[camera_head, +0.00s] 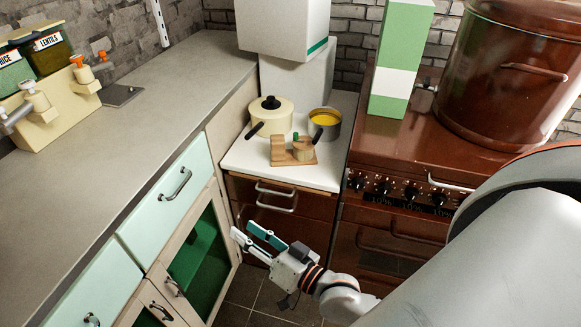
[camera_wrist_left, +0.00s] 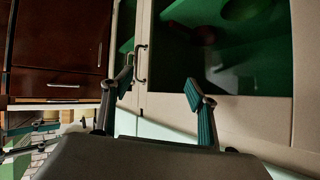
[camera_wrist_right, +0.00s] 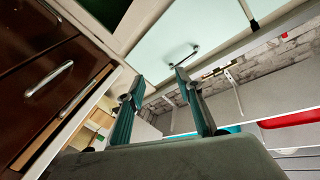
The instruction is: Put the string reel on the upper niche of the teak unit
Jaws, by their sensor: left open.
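A small wooden piece (camera_head: 294,152) with a round block and a green bit stands on the white counter in the head view; I cannot tell whether it is the string reel. I cannot make out the teak unit or its upper niche for certain. My right gripper (camera_head: 251,238) is low in front of the cabinets, below and left of that wooden piece; its fingers stand apart and empty in the right wrist view (camera_wrist_right: 160,82). My left gripper (camera_wrist_left: 160,83) shows only in the left wrist view, open and empty, facing glass-fronted cabinet doors.
A green-and-white box (camera_head: 400,60) and large brown pot (camera_head: 510,75) stand on the brown stove (camera_head: 400,145). The grey worktop (camera_head: 140,140) is largely clear.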

